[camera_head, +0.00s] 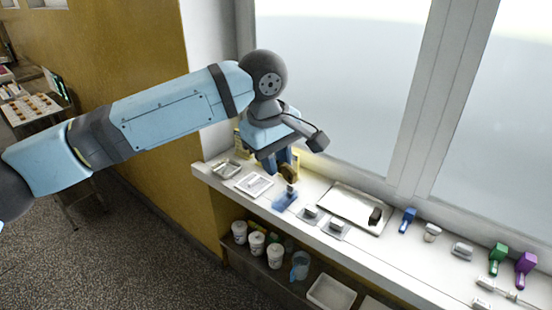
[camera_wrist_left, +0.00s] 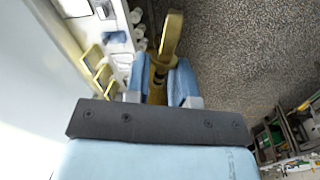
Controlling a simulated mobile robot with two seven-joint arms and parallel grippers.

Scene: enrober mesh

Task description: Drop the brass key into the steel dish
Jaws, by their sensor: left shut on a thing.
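My left gripper (camera_head: 281,168) is above the left part of the white window sill, pointing down. In the head view the key (camera_head: 289,173) hangs just under the fingers, above the sill. A small grey metal dish (camera_head: 226,168), which looks like the steel dish, is at the sill's left end, left of the gripper and apart from the key. My right gripper is not in view.
A white square plate (camera_head: 254,184), a blue item (camera_head: 285,198) and a large shallow tray (camera_head: 345,205) with a dark block line the sill. Blue, green and purple items stand farther right. The window is close behind. Several white cups (camera_head: 257,243) stand on the shelf below.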

